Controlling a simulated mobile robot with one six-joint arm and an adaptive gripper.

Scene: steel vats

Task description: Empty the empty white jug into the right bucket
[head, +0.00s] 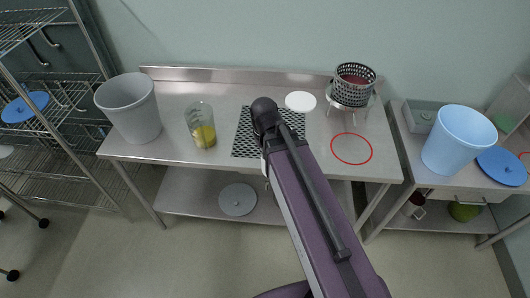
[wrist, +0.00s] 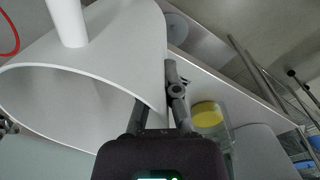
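The white jug (wrist: 100,45) fills the upper left of the wrist view, its wide mouth towards the lower left; no contents show inside. My gripper (wrist: 167,78) has its fingers on both sides of the jug's wall near the rim and looks shut on it; one fingertip is hidden behind the wall. In the head view my arm hides the gripper and most or all of the jug. The right bucket, light blue (head: 457,140), stands open and upright on the right table. A grey bucket (head: 130,112) stands at the bench's left end.
A clear jug with yellow liquid (head: 201,125) stands beside a black perforated mat (head: 246,135). A white disc (head: 300,101), a red ring (head: 351,148) and a black basket on a stand (head: 353,85) are further right. A blue lid (head: 502,167) lies by the blue bucket.

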